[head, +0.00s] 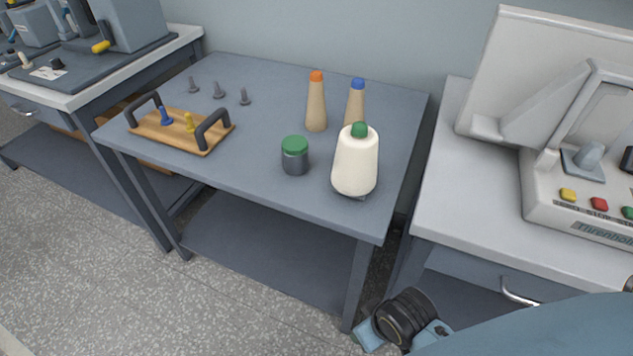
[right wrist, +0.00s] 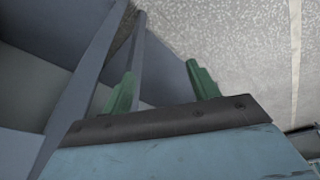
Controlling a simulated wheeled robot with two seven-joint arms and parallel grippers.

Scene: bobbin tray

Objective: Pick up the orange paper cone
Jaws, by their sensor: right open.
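The orange paper cone (head: 316,108) is tan with an orange tip. It stands upright towards the back right of the grey-blue table (head: 265,178). A similar cone with a blue tip (head: 356,95) stands to its right, its lower part hidden behind a white thread cone (head: 355,165) with a green tip. My right gripper's green fingers (right wrist: 162,84) are apart and empty in the right wrist view, with table-frame parts and floor beyond them. In the head view my right arm is low at the bottom right, well away from the cone. My left gripper is not in view.
A dark jar (head: 295,159) with a green lid stands in front of the orange cone. A wooden tray (head: 185,138) with black handles holds a blue and a yellow piece. Three grey pegs (head: 219,91) stand behind it. A white bench with a machine (head: 590,205) stands right.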

